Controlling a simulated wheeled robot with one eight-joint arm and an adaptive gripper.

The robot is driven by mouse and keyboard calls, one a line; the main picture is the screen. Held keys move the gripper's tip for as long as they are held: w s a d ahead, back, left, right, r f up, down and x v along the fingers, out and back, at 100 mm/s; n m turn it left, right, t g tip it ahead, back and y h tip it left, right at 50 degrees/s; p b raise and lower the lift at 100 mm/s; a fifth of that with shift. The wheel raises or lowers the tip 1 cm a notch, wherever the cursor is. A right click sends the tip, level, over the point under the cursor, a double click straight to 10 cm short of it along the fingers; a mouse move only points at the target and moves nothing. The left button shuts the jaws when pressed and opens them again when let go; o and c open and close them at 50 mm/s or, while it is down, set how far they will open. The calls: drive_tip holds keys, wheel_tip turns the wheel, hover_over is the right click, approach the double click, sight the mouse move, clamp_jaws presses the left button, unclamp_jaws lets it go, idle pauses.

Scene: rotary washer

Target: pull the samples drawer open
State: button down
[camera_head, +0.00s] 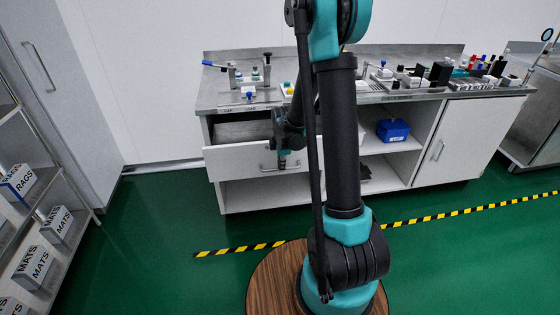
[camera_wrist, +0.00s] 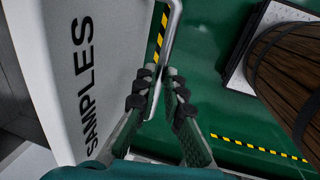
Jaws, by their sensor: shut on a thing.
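The samples drawer (camera_head: 236,161) is in the left part of the bench cabinet, with a light grey front. The front stands out from the cabinet, and a gap into the drawer space shows above it. The wrist view shows the drawer front (camera_wrist: 62,60) with the word SAMPLES. Its metal bar handle (camera_wrist: 172,32) runs between the fingers of my gripper (camera_wrist: 159,82), which is shut on it. In the head view my gripper (camera_head: 284,160) is at the handle (camera_head: 267,169), and my arm hides the right end of the drawer.
The worktop (camera_head: 225,100) above holds small lab items. An open shelf with a blue box (camera_head: 393,130) and a closed cabinet door (camera_head: 465,142) are to the right. The green floor (camera_head: 160,220) before the drawer is clear, with a striped line (camera_head: 240,249).

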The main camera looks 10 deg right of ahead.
drive_tip(key=shift+s, duration=0.4)
drive_tip(key=c, duration=1.6)
unclamp_jaws()
wheel_tip(320, 180, up, 12)
drive_tip(key=s, duration=0.2)
drive_tip(key=shift+f, duration=0.15)
drive_tip(key=shift+s, duration=0.2)
